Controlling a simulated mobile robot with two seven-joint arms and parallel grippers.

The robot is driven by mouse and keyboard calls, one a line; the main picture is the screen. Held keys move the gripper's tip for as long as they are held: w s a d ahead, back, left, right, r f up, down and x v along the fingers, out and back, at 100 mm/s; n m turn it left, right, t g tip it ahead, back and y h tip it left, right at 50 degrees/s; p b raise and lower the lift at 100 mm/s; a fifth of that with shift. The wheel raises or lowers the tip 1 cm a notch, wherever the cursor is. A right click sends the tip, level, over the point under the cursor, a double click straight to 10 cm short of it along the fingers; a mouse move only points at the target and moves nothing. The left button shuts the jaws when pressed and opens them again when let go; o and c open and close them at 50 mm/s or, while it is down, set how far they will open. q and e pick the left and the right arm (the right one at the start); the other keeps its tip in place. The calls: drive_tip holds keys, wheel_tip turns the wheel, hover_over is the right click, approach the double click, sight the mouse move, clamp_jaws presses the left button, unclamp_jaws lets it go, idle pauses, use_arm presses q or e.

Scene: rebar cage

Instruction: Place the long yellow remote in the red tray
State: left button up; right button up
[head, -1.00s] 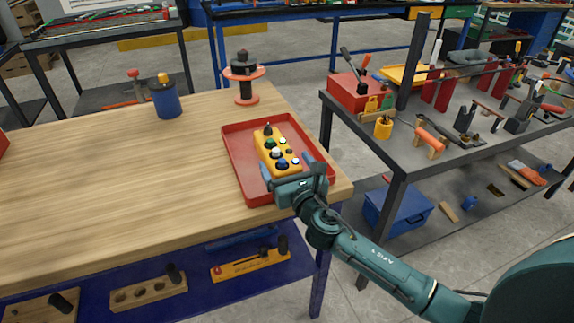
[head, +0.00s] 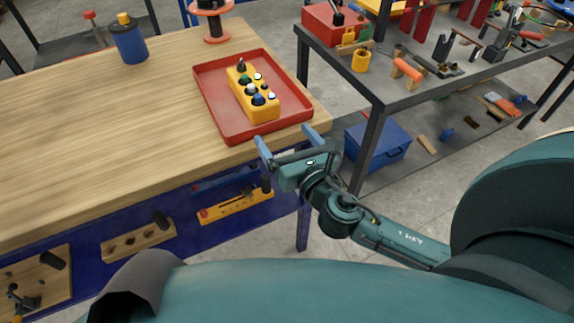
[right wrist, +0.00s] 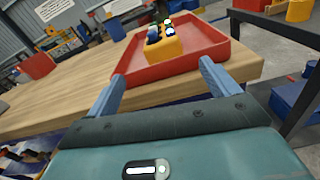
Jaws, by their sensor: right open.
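The long yellow remote (head: 252,92), with several coloured knobs on top, lies inside the red tray (head: 212,97) on the wooden table. It also shows in the right wrist view (right wrist: 155,52), with the tray's near wall (right wrist: 160,80) in front of it. My right gripper (head: 288,137) is open and empty. It is apart from the remote, just off the tray's near side by the table edge. In the right wrist view its two blue fingers (right wrist: 160,88) point toward the tray with nothing between them. My left gripper is not in view.
A blue cup-like container (head: 129,42) and a red spool (head: 212,20) stand at the table's back. A dark metal bench (head: 400,85) with tools is at the right. The table's left and middle are clear. A blue shelf (head: 85,262) below holds wooden blocks.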

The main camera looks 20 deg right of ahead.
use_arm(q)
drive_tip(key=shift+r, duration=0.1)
use_arm(e)
drive_tip(key=s+a+f+m+g+y, duration=0.2)
drive_tip(key=s+f+m, duration=0.4)
drive_tip(key=m, duration=1)
drive_tip(key=s+a+f+m+g+y, duration=0.1)
drive_tip(key=s+a+f+m+g, duration=0.3)
drive_tip(key=m, duration=1.2)
drive_tip(key=s+f, duration=0.3)
drive_tip(key=s, duration=0.1)
drive_tip(key=shift+a+f+y, duration=0.2)
drive_tip(key=shift+y, duration=0.2)
use_arm(q)
drive_tip(key=p, duration=0.2)
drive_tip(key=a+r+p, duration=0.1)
drive_tip(key=p, duration=0.1)
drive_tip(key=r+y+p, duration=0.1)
drive_tip(key=p, duration=0.1)
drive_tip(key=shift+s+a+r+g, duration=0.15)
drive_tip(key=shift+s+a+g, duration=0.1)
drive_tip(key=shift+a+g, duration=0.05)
use_arm(e)
drive_tip(key=shift+s+d+r+g+h, duration=0.15)
drive_tip(key=shift+d+r+g+h, duration=0.15)
drive_tip(key=shift+r, duration=0.35)
drive_tip(key=shift+s+d+r+g+h, duration=0.2)
drive_tip(key=shift+d+r, duration=0.2)
drive_tip(key=shift+r, duration=0.2)
